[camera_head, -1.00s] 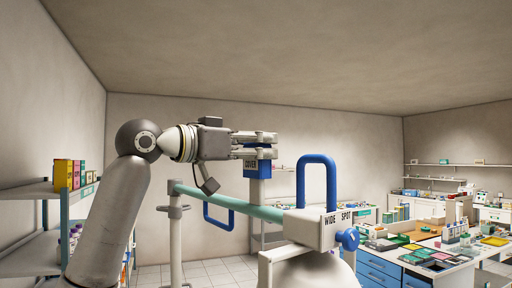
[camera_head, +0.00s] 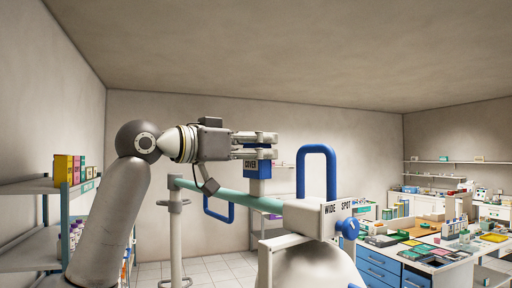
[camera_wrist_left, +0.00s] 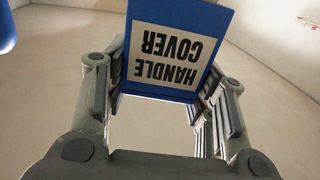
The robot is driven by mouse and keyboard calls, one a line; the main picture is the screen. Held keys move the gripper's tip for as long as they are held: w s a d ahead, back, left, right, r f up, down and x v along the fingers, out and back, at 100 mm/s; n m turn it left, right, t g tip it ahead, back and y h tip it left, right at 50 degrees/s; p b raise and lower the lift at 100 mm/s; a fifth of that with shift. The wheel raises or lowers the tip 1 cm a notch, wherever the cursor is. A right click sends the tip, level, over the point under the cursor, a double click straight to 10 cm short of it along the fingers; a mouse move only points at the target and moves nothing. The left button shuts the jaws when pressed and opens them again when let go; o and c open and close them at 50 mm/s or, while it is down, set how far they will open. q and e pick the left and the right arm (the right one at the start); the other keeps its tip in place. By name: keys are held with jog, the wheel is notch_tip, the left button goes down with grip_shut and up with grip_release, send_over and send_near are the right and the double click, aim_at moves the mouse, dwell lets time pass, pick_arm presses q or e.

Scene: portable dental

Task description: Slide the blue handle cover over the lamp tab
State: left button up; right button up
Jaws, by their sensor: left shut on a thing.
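My left gripper (camera_head: 267,145) is shut on the blue handle cover (camera_head: 258,169). In the left wrist view the cover (camera_wrist_left: 178,48) sits between the fingers, its white label reading HANDLE COVER upside down. In the head view the cover is just above the teal lamp arm (camera_head: 235,199); I cannot tell whether they touch. The lamp head (camera_head: 318,216), labelled WIDE and SPOT, stands to the right with a blue loop handle (camera_head: 316,170) on top and a blue knob (camera_head: 348,228). I cannot make out the lamp tab for certain. My right gripper is not in view.
Another blue loop (camera_head: 219,209) hangs below the lamp arm. A shelf with colourful boxes (camera_head: 70,169) stands at the left. A cluttered bench with blue drawers (camera_head: 380,272) is at the right. Open air lies above the lamp.

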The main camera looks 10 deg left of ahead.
pick_arm(q)
jog(key=shift+f+b, duration=0.45)
jog(key=shift+f, duration=0.2)
jog(key=shift+f+b, duration=0.4)
jog(key=shift+f, duration=0.35)
dwell(0.5)
dwell(0.4)
jog(key=o, duration=0.8)
jog(key=shift+o, duration=0.2)
jog(key=shift+s+a, duration=0.1)
jog(key=shift+s, duration=0.05)
